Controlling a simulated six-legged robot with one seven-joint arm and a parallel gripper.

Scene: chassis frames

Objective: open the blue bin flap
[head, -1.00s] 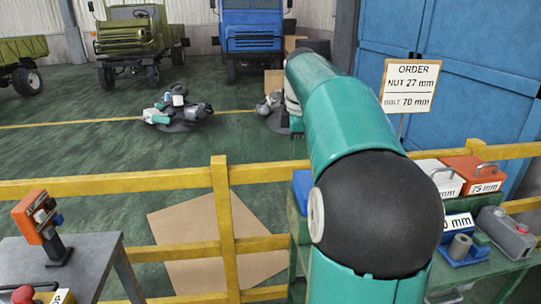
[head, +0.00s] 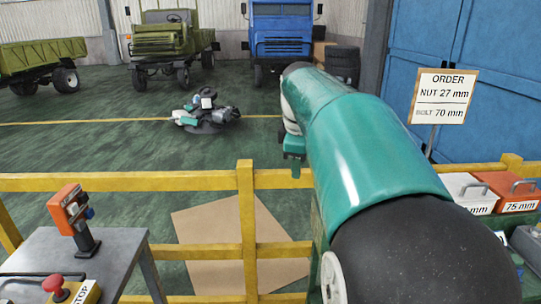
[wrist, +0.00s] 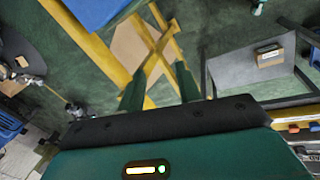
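In the wrist view, my gripper (wrist: 160,66) has its two green fingers apart, with nothing between them. A blue surface (wrist: 95,12) lies at the top of the wrist view, beyond the left finger and apart from it. I cannot tell whether it is the blue bin or its flap. In the head view, my green arm covers the middle right, and no blue bin flap can be made out there. The fingers are not clear in that view.
A yellow fence (head: 247,215) crosses the head view. A grey table (head: 105,250) holds an orange device (head: 72,210) and a red stop button (head: 54,284). A white case (head: 466,190) and an orange case (head: 510,190) are at right, below the order sign (head: 441,96).

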